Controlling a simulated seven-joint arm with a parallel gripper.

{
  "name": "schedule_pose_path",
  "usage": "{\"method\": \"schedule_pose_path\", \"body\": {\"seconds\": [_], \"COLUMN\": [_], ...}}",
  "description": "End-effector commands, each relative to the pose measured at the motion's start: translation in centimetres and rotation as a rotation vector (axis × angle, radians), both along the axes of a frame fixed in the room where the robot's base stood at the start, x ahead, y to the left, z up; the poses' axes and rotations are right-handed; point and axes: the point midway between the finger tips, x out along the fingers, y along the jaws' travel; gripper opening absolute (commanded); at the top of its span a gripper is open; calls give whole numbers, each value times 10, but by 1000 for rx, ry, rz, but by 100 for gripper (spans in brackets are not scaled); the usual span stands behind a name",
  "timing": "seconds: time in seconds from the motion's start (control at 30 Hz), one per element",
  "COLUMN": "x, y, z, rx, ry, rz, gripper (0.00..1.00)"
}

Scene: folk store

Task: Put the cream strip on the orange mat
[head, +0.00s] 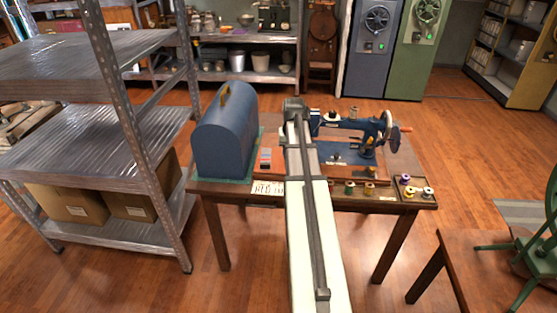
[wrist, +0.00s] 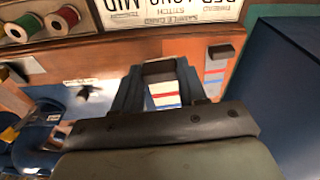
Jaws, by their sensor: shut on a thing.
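My gripper (wrist: 160,85) is low over the table between the blue domed cover and the sewing machine. Its dark fingers are shut on the cream strip (wrist: 163,88), a pale piece with red and blue bands showing between them. The orange mat seems to be the orange patch (wrist: 232,66) to the right of the fingers in the wrist view, with a dark piece and grey and red strips on it. Whether the held strip touches the surface, I cannot tell. In the head view my arm hides the fingers and the strip.
The blue domed cover (head: 226,135) stands at the table's left. The blue sewing machine (head: 345,135) stands to the right. Thread spools (head: 406,180) sit in a tray along the front right edge. A printed sample card (wrist: 150,14) lies at the front edge. A metal shelf (head: 100,150) stands left.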

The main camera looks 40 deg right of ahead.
Motion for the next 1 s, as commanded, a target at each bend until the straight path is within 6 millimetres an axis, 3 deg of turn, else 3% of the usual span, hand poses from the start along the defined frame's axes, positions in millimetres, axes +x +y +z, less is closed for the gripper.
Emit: {"method": "schedule_pose_path", "body": {"seconds": [0.03, 0.17, 0.27, 0.57, 1.0], "x": [17, 46, 63, 56, 56], "y": [6, 18, 12, 13, 13], "z": [6, 18, 26, 20, -36], "rx": [-5, -10, -6, 14, 14], "ry": [-4, -7, 0, 17, 17], "rz": [21, 48, 6, -108, -111], "gripper": [22, 22, 22, 22, 22]}}
